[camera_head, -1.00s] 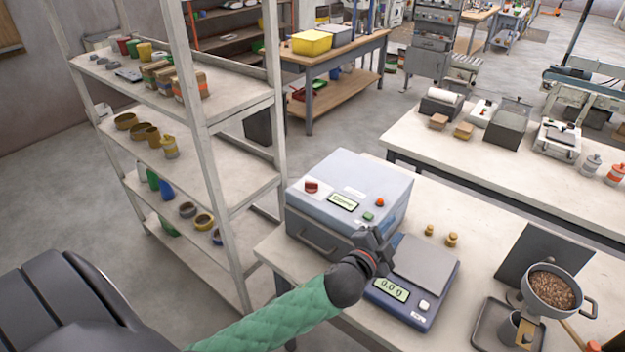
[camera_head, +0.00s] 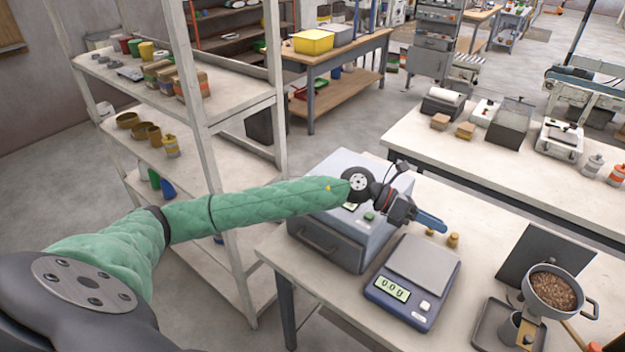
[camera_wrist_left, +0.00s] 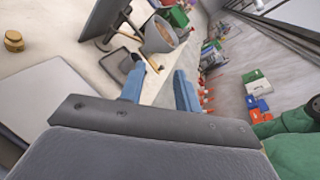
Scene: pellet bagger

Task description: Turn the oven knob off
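The oven is probably the grey-blue box (camera_head: 330,244) with a front handle, standing at the left end of the near table. Its green button (camera_head: 369,217) and part of its display show. My left gripper (camera_head: 434,222) is past the right side of the box, above the table and the back of the scale. It is empty, and its blue fingers are apart in the left wrist view (camera_wrist_left: 158,88). My right gripper does not show.
A scale (camera_head: 412,282) stands right of the box, with two small brass weights (camera_head: 452,240) behind it. A pan of pellets (camera_head: 552,290) is at the right. A tall white shelf (camera_head: 205,130) stands close on the left.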

